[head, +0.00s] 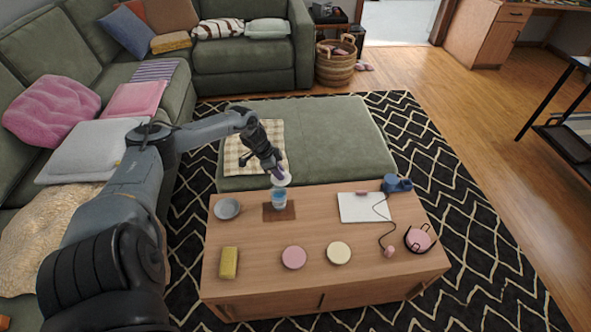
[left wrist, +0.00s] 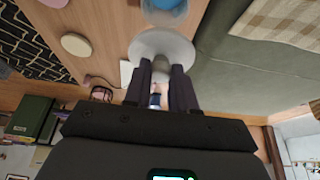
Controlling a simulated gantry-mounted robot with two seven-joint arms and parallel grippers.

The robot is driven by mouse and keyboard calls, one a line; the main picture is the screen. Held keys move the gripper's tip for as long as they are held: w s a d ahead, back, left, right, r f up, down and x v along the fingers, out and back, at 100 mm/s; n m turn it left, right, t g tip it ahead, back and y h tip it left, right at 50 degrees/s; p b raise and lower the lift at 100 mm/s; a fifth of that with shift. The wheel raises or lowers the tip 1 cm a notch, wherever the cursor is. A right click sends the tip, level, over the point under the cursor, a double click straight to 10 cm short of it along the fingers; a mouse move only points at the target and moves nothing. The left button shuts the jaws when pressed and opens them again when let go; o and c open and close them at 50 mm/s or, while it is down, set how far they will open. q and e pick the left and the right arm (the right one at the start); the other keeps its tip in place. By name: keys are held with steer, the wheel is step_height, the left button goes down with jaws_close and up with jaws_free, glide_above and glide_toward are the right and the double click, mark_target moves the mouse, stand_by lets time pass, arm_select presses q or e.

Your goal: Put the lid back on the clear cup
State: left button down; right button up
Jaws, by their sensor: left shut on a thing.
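The clear cup (head: 279,200), with blue showing in it, stands upright on a brown mat (head: 270,215) near the table's back edge. In the left wrist view part of the cup (left wrist: 165,12) shows at the top edge. My left gripper (head: 276,170) is shut on the pale round lid (head: 283,180) and holds it just above the cup. In the left wrist view the lid (left wrist: 163,43) is a whitish disc at the fingertips; it looks apart from the cup there. My right gripper is not in view.
The wooden table (head: 315,285) also holds a grey bowl (head: 227,208), a yellow block (head: 229,263), a pink disc (head: 293,257), a cream disc (head: 339,253), a white sheet (head: 364,208) and a blue object (head: 396,184). A green ottoman (head: 335,140) stands behind.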

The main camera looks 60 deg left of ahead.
mark_target(274, 178)
arm_select(q)
steer(key=shift+s+a, duration=0.15)
steer(key=shift+s, duration=0.4)
steer(key=shift+s+f, duration=0.1)
steer(key=shift+f, duration=0.15)
step_height(274, 178, down, 4)
steer(key=b, duration=0.5)
steer(key=shift+f, duration=0.2)
steer(key=shift+f+b, duration=0.5)
steer(key=shift+f, duration=0.35)
steer(key=shift+p, duration=0.55)
stand_by(0.6)
steer(key=shift+f, duration=0.1)
stand_by(0.8)
